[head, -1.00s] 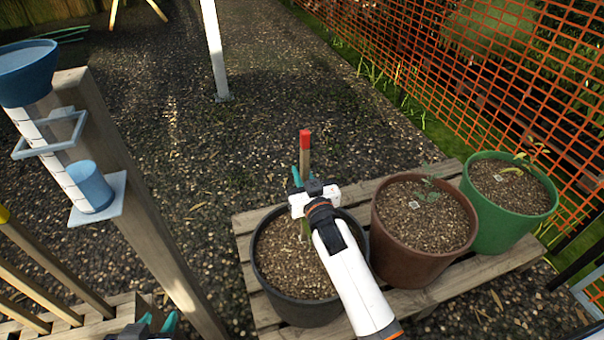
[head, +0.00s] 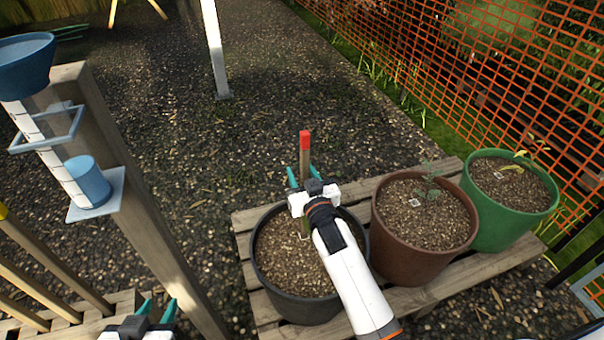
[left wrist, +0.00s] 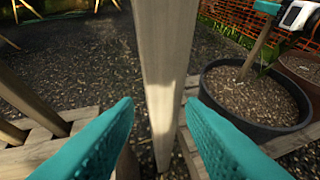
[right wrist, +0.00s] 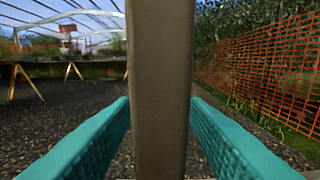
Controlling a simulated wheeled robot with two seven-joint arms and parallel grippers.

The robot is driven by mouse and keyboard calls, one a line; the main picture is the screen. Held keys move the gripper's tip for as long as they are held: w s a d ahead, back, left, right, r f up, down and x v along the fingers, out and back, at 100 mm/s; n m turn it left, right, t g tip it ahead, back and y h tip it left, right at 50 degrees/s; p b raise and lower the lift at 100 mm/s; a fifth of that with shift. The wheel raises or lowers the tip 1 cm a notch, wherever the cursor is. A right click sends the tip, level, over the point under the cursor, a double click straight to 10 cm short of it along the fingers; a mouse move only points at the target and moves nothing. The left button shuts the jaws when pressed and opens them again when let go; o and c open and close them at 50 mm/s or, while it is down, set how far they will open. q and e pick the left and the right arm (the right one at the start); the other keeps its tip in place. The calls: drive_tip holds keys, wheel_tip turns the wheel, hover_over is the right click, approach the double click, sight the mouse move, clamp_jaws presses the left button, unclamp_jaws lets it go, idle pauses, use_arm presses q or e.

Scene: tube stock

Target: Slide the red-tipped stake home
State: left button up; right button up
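The red-tipped stake (head: 304,158) stands nearly upright in the soil of the dark grey pot (head: 258,268). It also shows in the left wrist view (left wrist: 256,48), leaning in the picture. My right gripper (head: 304,172) is open around the stake below its red end, one finger on each side, with gaps visible. In the right wrist view the stake (right wrist: 160,90) fills the middle between the fingers. The gripper and arm hide part of the stake's lower length. My left gripper (head: 158,308) is open and empty at the bottom left, near a wooden post (head: 150,215).
A brown pot (head: 385,255) and a green pot (head: 510,225), both with seedlings, stand to the right on the slatted bench (head: 245,220). A rain gauge (head: 60,165) is fixed to the post. Several stakes lean at lower left. Orange mesh fencing (head: 480,80) runs behind.

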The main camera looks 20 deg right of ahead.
drive_tip(key=shift+s, duration=0.45)
use_arm(q)
drive_tip(key=s+a+f+g+y+p, duration=0.1)
drive_tip(key=s+a+f+g+p, duration=0.1)
drive_tip(key=s+f+g, duration=0.3)
drive_tip(key=s+a+g, duration=0.1)
drive_tip(key=s, duration=0.3)
drive_tip(key=shift+a+g+y, duration=0.15)
drive_tip(key=shift+g+y, duration=0.15)
use_arm(e)
drive_tip(key=s, duration=1.1)
drive_tip(key=shift+d, duration=0.2)
use_arm(q)
drive_tip(key=shift+w, duration=0.1)
